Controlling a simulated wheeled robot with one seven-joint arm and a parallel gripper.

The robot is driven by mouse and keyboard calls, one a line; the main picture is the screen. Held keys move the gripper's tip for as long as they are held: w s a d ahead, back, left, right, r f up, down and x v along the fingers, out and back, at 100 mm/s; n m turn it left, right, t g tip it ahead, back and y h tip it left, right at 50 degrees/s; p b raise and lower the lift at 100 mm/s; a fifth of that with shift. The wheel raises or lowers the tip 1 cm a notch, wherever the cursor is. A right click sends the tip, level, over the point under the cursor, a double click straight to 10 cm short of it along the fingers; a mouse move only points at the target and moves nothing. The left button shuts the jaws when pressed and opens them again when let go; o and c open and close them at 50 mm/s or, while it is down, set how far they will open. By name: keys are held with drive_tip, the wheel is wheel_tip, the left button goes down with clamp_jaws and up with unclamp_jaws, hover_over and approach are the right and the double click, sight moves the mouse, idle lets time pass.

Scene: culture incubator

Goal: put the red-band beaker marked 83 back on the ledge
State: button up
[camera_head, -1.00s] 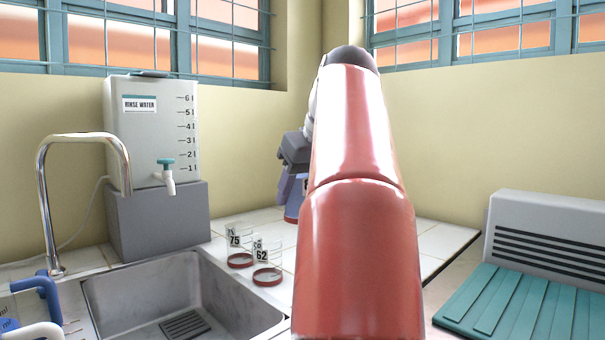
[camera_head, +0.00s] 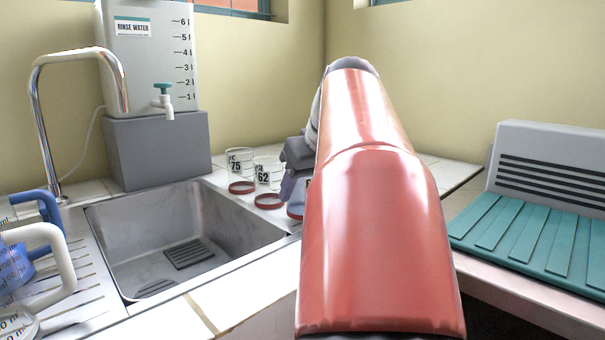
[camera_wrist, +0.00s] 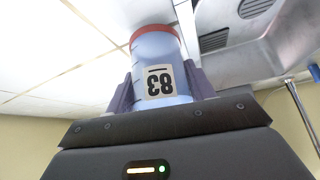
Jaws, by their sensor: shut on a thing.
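The red-band beaker marked 83 (camera_wrist: 155,62) is held between the fingers of my gripper (camera_wrist: 160,90) in the wrist view. That view is upside down: the label reads inverted and the red band is at the picture's top, so the beaker looks roughly upright. In the head view my gripper (camera_head: 291,185) is partly hidden behind my red arm, and only a sliver of the held beaker (camera_head: 297,203) shows. It is just right of the beaker marked 62 (camera_head: 268,176). The white-tiled ledge (camera_head: 217,181) lies behind the sink. I cannot tell whether beaker 83 touches it.
A red-band beaker marked 75 (camera_head: 240,166) stands left of 62. The metal sink (camera_head: 150,235) is in front, with a tap (camera_head: 38,110) and rinse water tank (camera_head: 150,60) at left. Blue and white handled jugs (camera_head: 25,265) stand at front left. A teal ribbed mat (camera_head: 530,235) is at right.

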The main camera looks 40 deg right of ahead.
drive_tip(key=shift+f, duration=0.5)
drive_tip(key=shift+f, duration=0.15)
drive_tip(key=o, duration=1.2)
drive_tip(key=shift+o, duration=0.2)
